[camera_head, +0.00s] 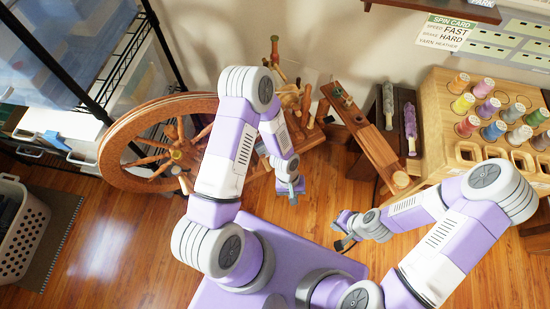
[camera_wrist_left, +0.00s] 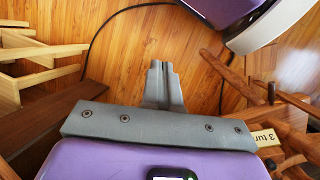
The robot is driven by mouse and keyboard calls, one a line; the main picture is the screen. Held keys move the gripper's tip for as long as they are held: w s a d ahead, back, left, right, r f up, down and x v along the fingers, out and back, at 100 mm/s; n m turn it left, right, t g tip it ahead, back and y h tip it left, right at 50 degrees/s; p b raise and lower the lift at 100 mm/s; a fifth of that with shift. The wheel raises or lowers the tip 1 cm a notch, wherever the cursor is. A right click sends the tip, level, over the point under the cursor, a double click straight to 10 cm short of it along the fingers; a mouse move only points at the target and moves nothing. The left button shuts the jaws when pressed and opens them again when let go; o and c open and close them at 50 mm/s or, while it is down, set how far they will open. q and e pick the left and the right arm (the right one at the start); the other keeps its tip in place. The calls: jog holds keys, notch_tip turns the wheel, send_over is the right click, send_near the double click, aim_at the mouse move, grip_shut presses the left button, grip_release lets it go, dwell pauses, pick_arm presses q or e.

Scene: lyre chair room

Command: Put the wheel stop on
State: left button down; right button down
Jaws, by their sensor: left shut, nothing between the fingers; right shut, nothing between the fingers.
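A large wooden spinning wheel (camera_head: 118,148) stands left of the middle, with its rim, spokes and hub showing behind my left arm. Its wooden frame and flyer parts (camera_head: 292,98) rise at the top centre. I cannot pick out the wheel stop for certain in either view. My left gripper (camera_head: 292,190) is shut and empty, to the right of the wheel and above the floor. Its closed fingers (camera_wrist_left: 161,78) show in the left wrist view. My right gripper (camera_head: 343,230) is shut and empty, low over the floor near my base, apart from the wheel.
A slanted wooden board (camera_head: 372,145) stands right of the wheel. Beyond it is a wooden rack (camera_head: 452,88) with several coloured thread spools. A white laundry basket (camera_head: 24,230) stands at the left on a dark mat. Floor shows clear at lower left. A dark cord (camera_wrist_left: 92,48) crosses the floor.

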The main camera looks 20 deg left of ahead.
pick_arm(q)
jog(key=w+a+r+n+y+p, duration=0.1)
jog(key=w+a+r+n+y, duration=0.1)
jog(key=w+y, duration=0.3)
jog(key=w+a+r+n+y, duration=0.2)
jog(key=w+r+n+y, duration=0.2)
jog(key=w, duration=0.7)
jog(key=shift+a+r+n+t+y+p, duration=0.25)
jog(key=shift+n+y+p, duration=0.2)
jog(key=shift+y, duration=0.55)
jog(key=shift+d+f, duration=0.1)
jog(key=s+a+f+b, duration=0.2)
jog(key=s+a+f, duration=0.2)
jog(key=a+f, duration=0.3)
jog(key=shift+s+a+f, duration=0.2)
jog(key=shift+a+f, duration=0.2)
jog(key=shift+a, duration=0.35)
